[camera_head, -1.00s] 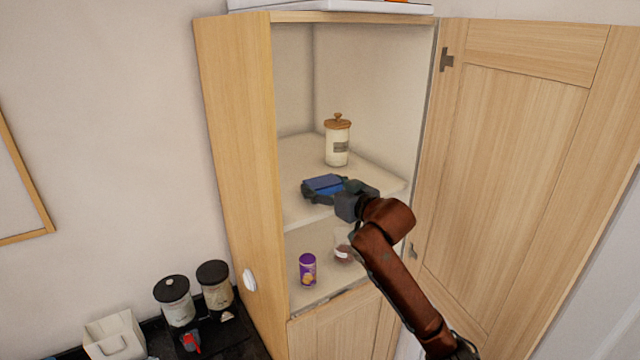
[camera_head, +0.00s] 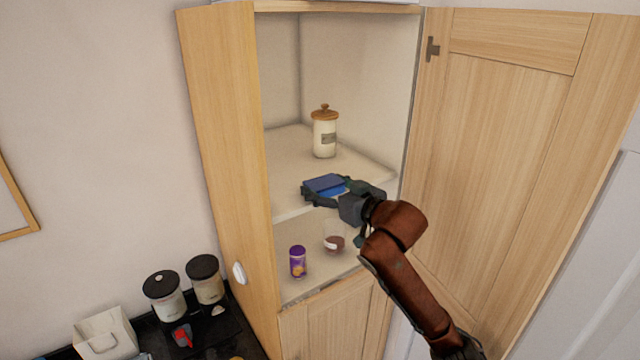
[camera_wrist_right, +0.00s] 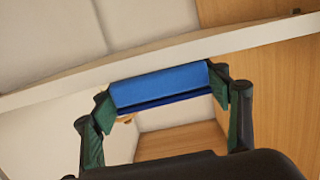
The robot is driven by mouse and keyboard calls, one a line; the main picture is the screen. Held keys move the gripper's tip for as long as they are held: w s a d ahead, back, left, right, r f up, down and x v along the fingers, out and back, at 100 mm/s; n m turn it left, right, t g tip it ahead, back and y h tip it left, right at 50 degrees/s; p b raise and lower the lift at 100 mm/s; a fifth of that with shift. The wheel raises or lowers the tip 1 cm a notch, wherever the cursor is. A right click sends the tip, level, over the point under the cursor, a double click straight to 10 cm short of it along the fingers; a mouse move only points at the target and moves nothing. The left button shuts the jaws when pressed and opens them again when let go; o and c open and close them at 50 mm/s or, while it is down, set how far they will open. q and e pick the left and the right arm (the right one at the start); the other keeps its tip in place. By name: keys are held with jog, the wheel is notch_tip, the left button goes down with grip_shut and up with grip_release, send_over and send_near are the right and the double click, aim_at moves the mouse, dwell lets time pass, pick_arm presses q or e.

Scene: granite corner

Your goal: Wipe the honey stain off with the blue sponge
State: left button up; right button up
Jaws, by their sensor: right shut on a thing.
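The blue sponge (camera_head: 323,184) is held at the front edge of the upper shelf (camera_head: 360,168) of an open cabinet. My right gripper (camera_head: 328,192) is shut on it, with a finger at each end. In the right wrist view the sponge (camera_wrist_right: 160,86) lies between the two fingers (camera_wrist_right: 165,98) and overlaps the pale shelf edge behind it. I cannot tell whether it touches the shelf. I cannot make out the honey stain in either view. My left gripper is not in view.
A jar with a wooden lid (camera_head: 324,134) stands on the upper shelf. A purple container (camera_head: 298,262) and a glass with dark contents (camera_head: 334,240) stand on the lower shelf. The cabinet door (camera_head: 500,150) is open at right. Canisters (camera_head: 164,297) stand on the counter at lower left.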

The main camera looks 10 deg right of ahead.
aim_at(304, 179)
jog(key=shift+s+d, duration=0.2)
jog(key=shift+s, duration=0.2)
jog(key=shift+a+f, duration=0.15)
jog(key=shift+a, duration=0.2)
jog(key=shift+r+x, duration=0.25)
jog(key=shift+x, duration=1.45)
jog(key=shift+r+x, duration=0.3)
jog(key=shift+x, duration=1.35)
jog(key=shift+r+x, duration=0.25)
jog(key=shift+x, duration=1.45)
jog(key=shift+w, duration=0.1)
jog(key=shift+s+d, duration=0.2)
jog(key=shift+s, duration=0.4)
jog(key=shift+s+d+f, duration=0.1)
jog(key=shift+s+d, duration=0.2)
jog(key=shift+s, duration=0.5)
jog(key=shift+s+d+f, duration=0.1)
jog(key=shift+s+d, duration=0.15)
jog(key=shift+s, duration=0.55)
jog(key=shift+v, duration=2.9)
jog(key=shift+d, duration=0.1)
